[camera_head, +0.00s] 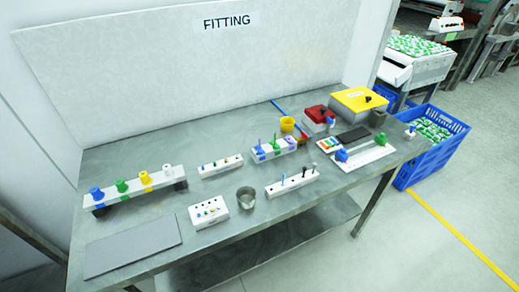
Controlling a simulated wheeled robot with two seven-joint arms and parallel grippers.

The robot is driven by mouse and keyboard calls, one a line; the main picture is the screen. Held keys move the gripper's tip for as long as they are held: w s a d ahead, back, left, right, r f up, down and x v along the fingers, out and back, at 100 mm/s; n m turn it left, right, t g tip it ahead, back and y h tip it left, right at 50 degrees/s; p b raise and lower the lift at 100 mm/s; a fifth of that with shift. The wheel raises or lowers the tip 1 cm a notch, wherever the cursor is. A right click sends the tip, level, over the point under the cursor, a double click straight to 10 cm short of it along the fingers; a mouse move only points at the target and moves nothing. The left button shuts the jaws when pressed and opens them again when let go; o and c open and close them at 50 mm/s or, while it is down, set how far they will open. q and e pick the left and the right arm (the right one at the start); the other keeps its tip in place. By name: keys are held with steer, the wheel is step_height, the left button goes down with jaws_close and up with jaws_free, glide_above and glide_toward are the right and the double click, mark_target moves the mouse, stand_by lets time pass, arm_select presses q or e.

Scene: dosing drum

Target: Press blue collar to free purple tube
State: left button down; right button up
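No gripper of mine shows in the head view. A blue collar-like fitting (97,194) stands at the left end of a raised white rail (134,187), beside green, yellow and white ones. Another blue fitting (341,155) sits on a white plate (365,158) at the right. A white rack (274,150) in the middle back holds small upright tubes on purple and green parts. Which thing is the purple tube, and which blue collar it sits in, is too small to tell.
The metal table (190,255) also carries a grey mat (133,247), a metal cup (246,197), small white blocks with pegs (292,183), a yellow cup (287,123), and a yellow-lidded box (358,100). A blue crate (430,150) stands right of the table. A white FITTING panel (190,70) closes the back.

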jaws_close()
stand_by(1.4)
